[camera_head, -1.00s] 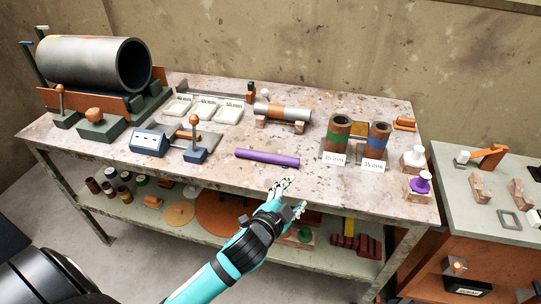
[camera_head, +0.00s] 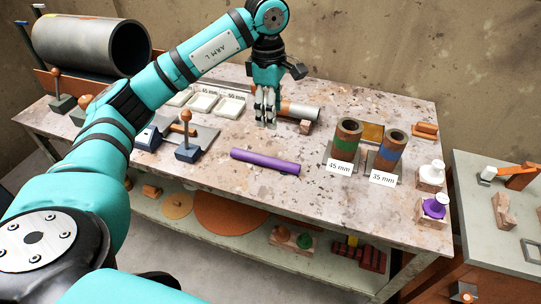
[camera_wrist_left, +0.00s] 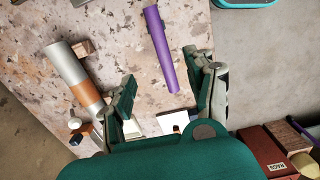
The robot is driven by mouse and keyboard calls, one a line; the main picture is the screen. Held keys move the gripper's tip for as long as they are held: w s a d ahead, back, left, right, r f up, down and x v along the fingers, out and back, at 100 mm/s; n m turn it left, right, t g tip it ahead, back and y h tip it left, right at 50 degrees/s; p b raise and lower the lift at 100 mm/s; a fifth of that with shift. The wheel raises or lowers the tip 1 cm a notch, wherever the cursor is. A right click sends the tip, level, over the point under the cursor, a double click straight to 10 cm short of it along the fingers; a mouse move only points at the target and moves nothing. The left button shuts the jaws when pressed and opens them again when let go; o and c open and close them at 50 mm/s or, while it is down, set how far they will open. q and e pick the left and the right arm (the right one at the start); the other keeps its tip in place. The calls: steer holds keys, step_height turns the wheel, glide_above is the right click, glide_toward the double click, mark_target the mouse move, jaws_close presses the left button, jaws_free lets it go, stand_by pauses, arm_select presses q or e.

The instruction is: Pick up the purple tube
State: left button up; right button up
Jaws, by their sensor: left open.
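The purple tube (camera_head: 265,161) lies flat on the speckled worktable (camera_head: 215,165) near its front edge, fully visible in the head view. In the left wrist view the tube (camera_wrist_left: 160,48) runs up the picture, its lower end appearing between the spread fingers. My left gripper (camera_head: 267,122) is open and empty. It points down over the table, behind the tube in the head view and apart from it. It also shows in the left wrist view (camera_wrist_left: 160,66). My right gripper is not seen.
A metal pipe with an orange band (camera_head: 300,110) lies behind my left gripper. Two upright ringed pipes, green (camera_head: 347,142) and blue (camera_head: 391,150), stand to the right with size labels. A lever fixture (camera_head: 187,142) stands left of the tube.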

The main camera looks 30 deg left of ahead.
arm_select(q)
steer(key=a, duration=0.2)
steer(key=p, duration=0.2)
glide_above(266, 157)
steer(key=shift+y, duration=0.3)
step_height(266, 157, down, 11)
steer(key=shift+s+d+f, duration=0.1)
steer(key=shift+d, duration=0.05)
step_height(266, 157, down, 5)
steer(key=shift+r+p, duration=0.1)
steer(key=shift+p, duration=0.35)
steer(key=shift+f, duration=0.35)
steer(key=shift+c, duration=0.2)
steer(key=shift+r, duration=0.1)
jaws_close()
